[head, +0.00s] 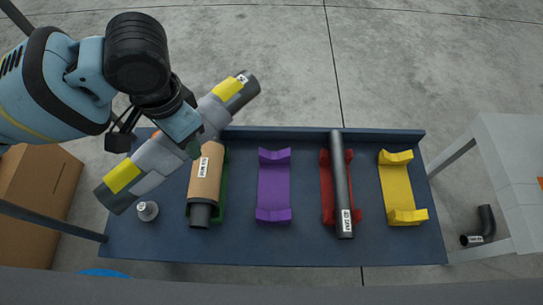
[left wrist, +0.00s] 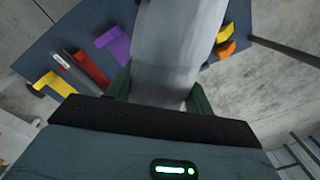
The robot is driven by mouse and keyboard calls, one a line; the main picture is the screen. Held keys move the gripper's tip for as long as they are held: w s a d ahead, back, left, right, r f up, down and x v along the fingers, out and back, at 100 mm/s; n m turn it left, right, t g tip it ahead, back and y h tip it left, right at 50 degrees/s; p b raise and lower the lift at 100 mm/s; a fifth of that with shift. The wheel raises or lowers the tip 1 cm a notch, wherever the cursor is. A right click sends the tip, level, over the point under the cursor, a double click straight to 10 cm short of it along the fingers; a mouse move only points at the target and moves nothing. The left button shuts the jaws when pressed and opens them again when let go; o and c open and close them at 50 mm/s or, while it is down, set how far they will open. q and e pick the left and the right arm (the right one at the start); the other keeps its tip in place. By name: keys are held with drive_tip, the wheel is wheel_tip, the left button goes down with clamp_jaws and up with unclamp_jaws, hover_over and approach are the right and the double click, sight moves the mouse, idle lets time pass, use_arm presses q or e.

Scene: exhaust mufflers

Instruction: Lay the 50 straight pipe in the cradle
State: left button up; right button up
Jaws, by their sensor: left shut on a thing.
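My left gripper (head: 190,140) is shut on a thick grey cylinder (head: 155,158) with yellow bands and dark ends. The cylinder is held tilted above the left part of the bench; it also fills the middle of the left wrist view (left wrist: 175,50). A thin dark straight pipe (head: 341,180) with a white label lies in the red cradle (head: 325,190). A brown-wrapped pipe (head: 207,172) lies in the green cradle (head: 223,190). The purple cradle (head: 274,187) and the yellow cradle (head: 398,187) are empty. The labels are too small to read surely. My right gripper is not in view.
The cradles stand on a dark blue bench (head: 300,245) with a raised back edge. A small grey round part (head: 148,211) stands at its left. A white table (head: 505,150) is at the right, with a dark elbow pipe (head: 485,226) near it. A cardboard box (head: 40,195) is at the left.

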use_arm(q)
drive_tip(key=w+d+f+m+h+b, duration=0.1)
drive_tip(key=w+d+f+m+h, duration=0.2)
drive_tip(key=d+f+m, duration=0.5)
drive_tip(key=w+d+f+m+h+b, duration=0.2)
drive_tip(key=d+f+m, duration=0.6)
drive_tip(key=m, duration=1.2)
wheel_tip(320, 180, down, 5)
drive_tip(key=shift+w+d+r+h, duration=0.25)
drive_tip(key=shift+w+h, duration=0.45)
drive_tip(key=shift+w, duration=0.3)
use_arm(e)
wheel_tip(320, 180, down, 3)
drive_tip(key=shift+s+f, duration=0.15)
use_arm(q)
drive_tip(key=shift+f, duration=0.15)
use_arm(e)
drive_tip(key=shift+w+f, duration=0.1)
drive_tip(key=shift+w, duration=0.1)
